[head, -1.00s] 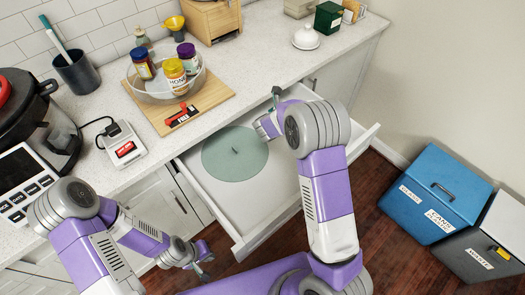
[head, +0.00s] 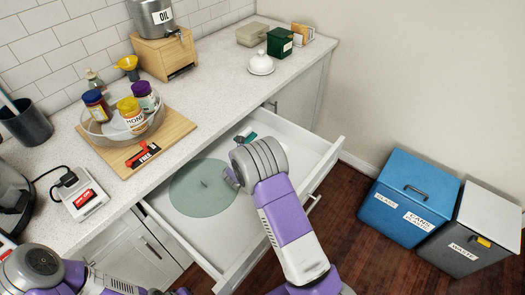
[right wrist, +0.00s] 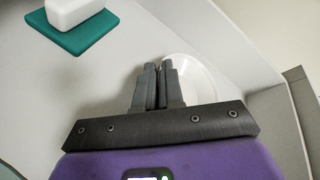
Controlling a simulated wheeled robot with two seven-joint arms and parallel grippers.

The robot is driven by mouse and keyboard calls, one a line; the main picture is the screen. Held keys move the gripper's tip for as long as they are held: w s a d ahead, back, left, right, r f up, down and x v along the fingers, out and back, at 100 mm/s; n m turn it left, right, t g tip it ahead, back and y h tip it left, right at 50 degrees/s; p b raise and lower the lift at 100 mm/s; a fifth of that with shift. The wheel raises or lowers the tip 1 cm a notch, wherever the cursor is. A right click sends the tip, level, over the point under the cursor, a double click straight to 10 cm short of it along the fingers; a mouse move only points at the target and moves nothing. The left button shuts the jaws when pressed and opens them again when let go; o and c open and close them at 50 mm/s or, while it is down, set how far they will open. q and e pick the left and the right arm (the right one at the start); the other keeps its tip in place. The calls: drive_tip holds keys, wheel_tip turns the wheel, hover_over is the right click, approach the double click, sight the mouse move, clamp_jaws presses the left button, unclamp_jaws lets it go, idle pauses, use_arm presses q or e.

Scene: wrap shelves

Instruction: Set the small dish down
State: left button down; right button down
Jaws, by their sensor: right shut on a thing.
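The small dish (right wrist: 199,78) is white and round and shows in the right wrist view, partly behind the fingers. My right gripper (right wrist: 158,70) is shut on its rim, inside the open drawer. I cannot tell whether the dish touches the drawer floor. The open drawer (head: 228,256) is white inside. My left arm shows at the bottom left of the head view, with its fingers out of the frame.
A translucent green disc (head: 203,187) lies in the drawer, left of my right gripper. A teal pad with a white block (right wrist: 82,20) lies near the drawer's back. Above, the counter holds a glass bowl of jars (head: 104,132). Bins (head: 410,190) stand at the right.

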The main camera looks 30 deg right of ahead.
drive_tip(key=c, duration=1.2)
unclamp_jaws()
drive_tip(key=shift+c, duration=0.2)
drive_tip(key=p+v, duration=0.1)
drive_tip(key=v, duration=1.1)
drive_tip(key=shift+r+p, duration=0.1)
drive_tip(key=shift+p, duration=0.25)
